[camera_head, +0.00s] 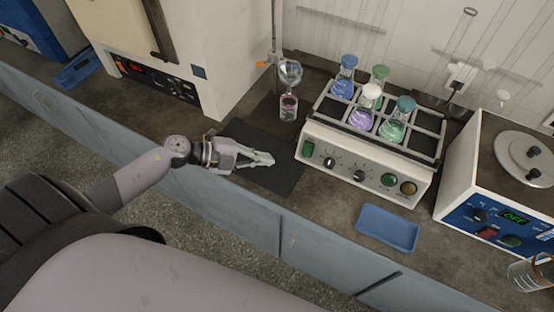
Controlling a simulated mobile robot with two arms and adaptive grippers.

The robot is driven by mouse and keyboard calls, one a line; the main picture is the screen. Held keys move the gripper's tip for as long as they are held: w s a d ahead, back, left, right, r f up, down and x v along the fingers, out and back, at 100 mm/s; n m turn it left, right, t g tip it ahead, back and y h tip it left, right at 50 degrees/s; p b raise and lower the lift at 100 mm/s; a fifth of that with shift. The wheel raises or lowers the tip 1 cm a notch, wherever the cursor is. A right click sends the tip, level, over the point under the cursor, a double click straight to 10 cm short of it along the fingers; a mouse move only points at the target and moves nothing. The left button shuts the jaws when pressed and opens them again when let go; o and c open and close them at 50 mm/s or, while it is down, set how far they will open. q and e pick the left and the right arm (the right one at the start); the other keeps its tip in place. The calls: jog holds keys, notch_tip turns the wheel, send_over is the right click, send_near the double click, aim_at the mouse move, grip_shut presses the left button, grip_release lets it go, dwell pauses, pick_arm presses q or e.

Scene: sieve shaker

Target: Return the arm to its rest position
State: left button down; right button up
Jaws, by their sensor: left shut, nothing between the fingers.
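My left arm comes in from the left, low over the front edge of the bench. Its left gripper (268,158) is shut and empty, its fingers pointing right over a dark mat (284,180) on the bench. Whether the fingers touch the mat I cannot tell. My right gripper is not in view.
A shaker (352,170) with several stoppered flasks stands right of the gripper. A funnel on a stand (290,73) with a small bottle (288,108) is behind. A blue tray (388,228) lies at the front; a blue-fronted device (490,215) and a beaker (530,274) are at right.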

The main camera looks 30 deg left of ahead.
pick_arm(q)
jog(key=shift+s+a+r, duration=0.1)
jog(key=shift+s+a, duration=0.1)
jog(key=shift+a, duration=0.05)
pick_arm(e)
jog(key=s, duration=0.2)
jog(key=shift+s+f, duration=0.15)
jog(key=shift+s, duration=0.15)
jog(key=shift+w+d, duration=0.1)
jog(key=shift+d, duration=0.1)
